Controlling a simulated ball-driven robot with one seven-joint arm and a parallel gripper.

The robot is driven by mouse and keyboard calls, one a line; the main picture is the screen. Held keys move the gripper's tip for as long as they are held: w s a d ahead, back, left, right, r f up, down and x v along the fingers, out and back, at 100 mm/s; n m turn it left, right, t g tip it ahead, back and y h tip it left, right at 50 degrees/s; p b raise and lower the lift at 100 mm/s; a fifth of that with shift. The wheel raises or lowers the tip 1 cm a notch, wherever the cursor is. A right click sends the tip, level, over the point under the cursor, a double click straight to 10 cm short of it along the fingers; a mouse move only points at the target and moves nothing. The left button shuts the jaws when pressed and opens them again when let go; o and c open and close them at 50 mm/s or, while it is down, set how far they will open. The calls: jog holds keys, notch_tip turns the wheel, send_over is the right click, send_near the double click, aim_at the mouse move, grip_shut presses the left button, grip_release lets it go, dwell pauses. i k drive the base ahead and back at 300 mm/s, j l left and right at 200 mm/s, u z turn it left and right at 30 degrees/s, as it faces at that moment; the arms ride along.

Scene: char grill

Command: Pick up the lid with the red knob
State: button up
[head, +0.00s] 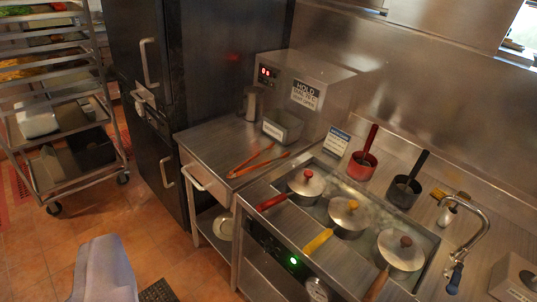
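The lid with the red knob (306,185) is a round silver lid. It sits on the leftmost of three lidded pans in the steel counter well, the one with the red handle (271,202). Beside it to the right is a similar silver lid with a yellow-orange knob (350,217), on a pan with a yellow handle. Further right is a larger silver lid with a dark reddish-brown knob (401,257), on a pan with a brown handle. No gripper fingertips show, and nothing touches the lids.
Behind the pans stand a red pot (361,167) and a black pot (402,193). A curved faucet (474,234) rises at the right. Red-handled tongs (258,162) lie on the left counter (207,152). A wheeled rack (72,180) stands far left.

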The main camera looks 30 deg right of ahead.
aim_at(307, 182)
jog(key=i, duration=1.1)
jog(key=i+z, duration=0.35)
jog(key=z, duration=0.15)
jog(key=i+j+z, duration=0.2)
jog(key=i+z, duration=0.15)
jog(key=z, duration=0.15)
jog(key=i+z, duration=0.2)
jog(key=z, duration=0.15)
jog(key=i+z, duration=0.2)
jog(key=z, duration=0.2)
jog(key=i+z, duration=0.2)
jog(key=z, duration=0.15)
